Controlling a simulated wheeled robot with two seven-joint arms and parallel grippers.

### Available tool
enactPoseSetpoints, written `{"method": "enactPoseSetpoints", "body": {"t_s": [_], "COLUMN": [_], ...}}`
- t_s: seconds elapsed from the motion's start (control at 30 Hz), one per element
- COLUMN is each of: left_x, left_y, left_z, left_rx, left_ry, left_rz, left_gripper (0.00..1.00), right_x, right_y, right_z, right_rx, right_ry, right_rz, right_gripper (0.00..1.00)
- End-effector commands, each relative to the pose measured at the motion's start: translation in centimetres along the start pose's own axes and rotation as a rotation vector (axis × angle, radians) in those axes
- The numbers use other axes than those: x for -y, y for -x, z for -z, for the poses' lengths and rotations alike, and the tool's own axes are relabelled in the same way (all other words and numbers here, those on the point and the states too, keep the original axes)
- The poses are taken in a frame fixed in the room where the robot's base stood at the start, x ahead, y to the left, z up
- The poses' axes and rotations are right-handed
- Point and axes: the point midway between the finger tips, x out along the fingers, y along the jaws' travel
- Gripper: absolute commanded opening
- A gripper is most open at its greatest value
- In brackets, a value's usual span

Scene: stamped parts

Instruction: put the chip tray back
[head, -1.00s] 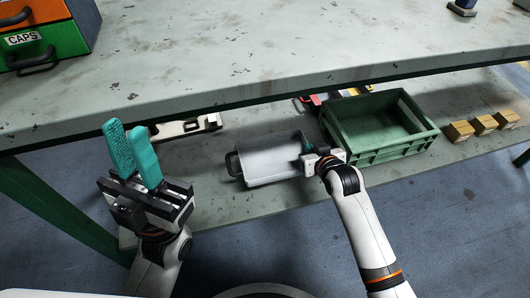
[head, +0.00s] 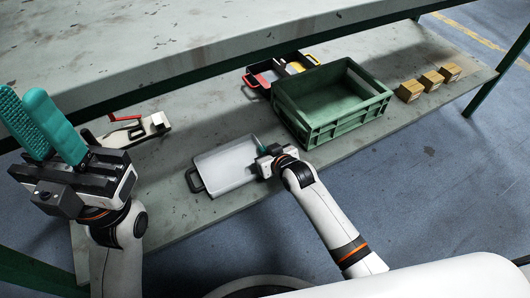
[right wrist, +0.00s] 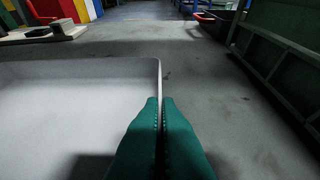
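The chip tray (head: 222,166) is a shallow pale grey tray with a dark handle at its left end. It sits on the lower shelf (head: 190,220), left of the green crate. My right gripper (head: 263,148) is at the tray's right edge. In the right wrist view, its teal fingers (right wrist: 161,102) are close together with the wall of the tray (right wrist: 80,70) between them. The tray appears to rest on the shelf; I cannot tell of any lift. My left gripper (head: 42,122) points up at the left, with a gap between its teal fingers, empty.
A green crate (head: 330,105) stands right of the tray. Several small cardboard boxes (head: 432,80) sit at the right. A tool with a red lever (head: 135,130) lies at the left. The upper tabletop (head: 200,35) overhangs the shelf.

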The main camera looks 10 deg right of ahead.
Motion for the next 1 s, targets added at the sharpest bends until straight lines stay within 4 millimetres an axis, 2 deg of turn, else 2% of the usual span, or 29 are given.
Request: {"method": "enactPoseSetpoints", "body": {"t_s": [0.23, 0.3, 0.37, 0.7, 0.77, 0.87, 1.0], "left_x": [0.0, 0.0, 0.0, 0.0, 0.0, -0.1, -0.1], "left_y": [0.0, 0.0, 0.0, -0.1, -0.6, 0.1, 0.7], "left_z": [0.0, 0.0, 0.0, 0.0, -0.1, -0.1, -0.5], "left_rx": [0.0, 0.0, 0.0, 0.0, 0.003, -0.04, -0.089], "left_ry": [0.0, 0.0, 0.0, 0.001, 0.001, 0.004, 0.011], "left_rz": [0.0, 0.0, 0.0, 0.0, 0.001, -0.015, -0.035], "left_gripper": [0.24, 0.24, 0.24, 0.24, 0.24, 0.24, 0.24], "right_x": [0.0, 0.0, 0.0, 0.0, 0.0, 0.0, 0.0], "right_y": [-0.1, -0.1, -0.1, 0.1, 0.7, 2.3, 5.5], "right_z": [0.1, 0.2, 0.2, -0.1, -0.2, -0.3, -0.5], "right_rx": [0.002, 0.001, 0.0, 0.001, -0.002, -0.003, -0.003], "right_ry": [-0.001, 0.0, 0.0, 0.0, 0.0, 0.0, 0.0], "right_rz": [0.0, 0.0, 0.0, 0.0, 0.001, 0.001, 0.0], "right_gripper": [0.0, 0.14, 0.24, 0.24, 0.24, 0.24, 0.24]}}
